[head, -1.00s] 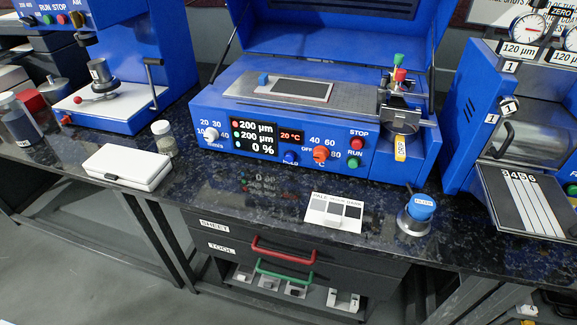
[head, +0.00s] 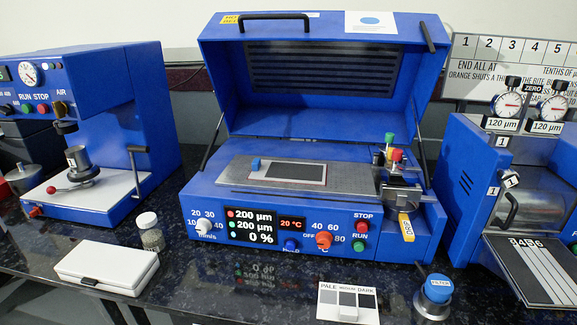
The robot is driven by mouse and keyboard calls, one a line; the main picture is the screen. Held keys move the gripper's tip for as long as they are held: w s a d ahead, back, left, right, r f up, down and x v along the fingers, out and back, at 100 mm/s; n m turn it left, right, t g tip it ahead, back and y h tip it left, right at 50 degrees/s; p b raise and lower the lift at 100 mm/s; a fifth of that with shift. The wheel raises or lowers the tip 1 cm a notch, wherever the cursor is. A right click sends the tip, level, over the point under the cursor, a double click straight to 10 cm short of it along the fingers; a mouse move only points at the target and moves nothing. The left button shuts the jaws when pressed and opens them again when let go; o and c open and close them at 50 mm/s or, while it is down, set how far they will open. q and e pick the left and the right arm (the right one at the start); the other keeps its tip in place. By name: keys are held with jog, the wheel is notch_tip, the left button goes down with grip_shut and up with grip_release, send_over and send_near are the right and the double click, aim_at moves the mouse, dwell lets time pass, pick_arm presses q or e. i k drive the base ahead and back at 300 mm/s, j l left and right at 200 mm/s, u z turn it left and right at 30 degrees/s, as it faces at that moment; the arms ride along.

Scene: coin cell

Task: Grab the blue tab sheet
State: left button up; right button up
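A sheet (head: 250,174) with a small blue tab (head: 256,164) at its left end lies flat on the grey bed (head: 225,171) of the blue open-lidded machine (head: 310,130). A dark rectangle with a pale border (head: 297,171) lies just right of the tab. I cannot tell exactly where the sheet's edge ends against the bed. Neither of my grippers shows in the head view, and nothing touches the tab.
The raised lid (head: 325,95) stands behind the bed. A metal fixture with red and green knobs (head: 398,185) is at the bed's right end. A white case (head: 105,268), jar (head: 150,232), shade card (head: 347,302) and blue-topped filter (head: 436,293) stand in front on the dark counter (head: 245,290).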

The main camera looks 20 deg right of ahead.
aim_at(263, 169)
jog(key=i+j+z, duration=0.3)
jog(key=j+z, duration=0.15)
jog(key=j, duration=0.2)
jog(key=i+j+z, duration=0.2)
jog(key=j, duration=0.2)
jog(key=j+z, duration=0.25)
jog(key=j, duration=0.1)
